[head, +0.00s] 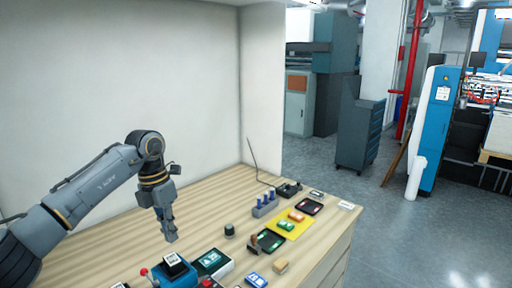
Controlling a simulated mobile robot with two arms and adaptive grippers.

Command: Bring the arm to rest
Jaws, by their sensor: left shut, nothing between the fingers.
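My left arm comes in from the left, and its gripper (170,236) points down over the wooden table (205,195). The gripper is shut and holds nothing. It is above the left part of the table, behind a device with a dark display (212,262). My right gripper does not show.
A yellow mat (292,227) bears small green and orange items. White walls stand behind and beside the table.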

